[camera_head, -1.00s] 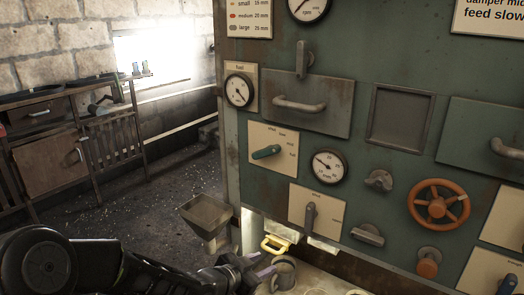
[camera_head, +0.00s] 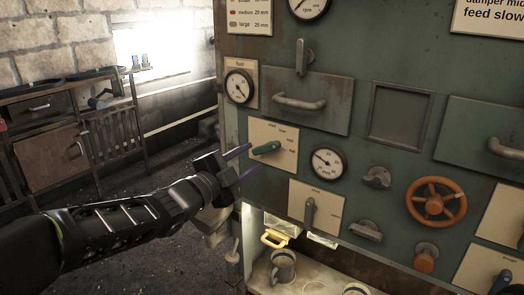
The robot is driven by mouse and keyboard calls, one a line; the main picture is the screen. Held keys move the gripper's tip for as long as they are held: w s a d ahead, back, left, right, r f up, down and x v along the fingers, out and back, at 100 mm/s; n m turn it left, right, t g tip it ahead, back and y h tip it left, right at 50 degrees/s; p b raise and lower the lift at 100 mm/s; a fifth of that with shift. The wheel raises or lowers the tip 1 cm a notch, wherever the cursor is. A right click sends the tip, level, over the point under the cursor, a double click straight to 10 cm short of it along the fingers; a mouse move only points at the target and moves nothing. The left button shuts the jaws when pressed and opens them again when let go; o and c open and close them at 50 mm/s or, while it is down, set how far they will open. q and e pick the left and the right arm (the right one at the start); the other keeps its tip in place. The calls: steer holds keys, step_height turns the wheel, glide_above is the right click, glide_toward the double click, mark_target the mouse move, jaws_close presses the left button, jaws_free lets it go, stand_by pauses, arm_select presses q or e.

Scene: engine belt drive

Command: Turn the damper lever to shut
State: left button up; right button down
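The top label looks like "shut", but the plate's print is too small to read surely. A second, grey lever (camera_head: 309,211) hangs near vertical on a lower cream plate (camera_head: 326,197). Neither plate legibly says damper. My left gripper (camera_head: 253,158) is open and empty, its two purple-tipped fingers just left of the green lever, with no clear contact. My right gripper is not in view.
Round gauges (camera_head: 326,162), a drawer handle (camera_head: 299,102) and an orange handwheel (camera_head: 436,202) crowd the panel. A metal mug (camera_head: 283,268) and a yellow-handled piece (camera_head: 274,240) are below. A wooden bench (camera_head: 50,155) stands at the back left, with open floor before it.

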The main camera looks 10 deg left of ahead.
mark_target(264, 150)
arm_select(q)
steer(key=p+x, duration=0.1)
steer(key=x, duration=0.5)
steer(key=shift+c, duration=0.2)
jaws_close()
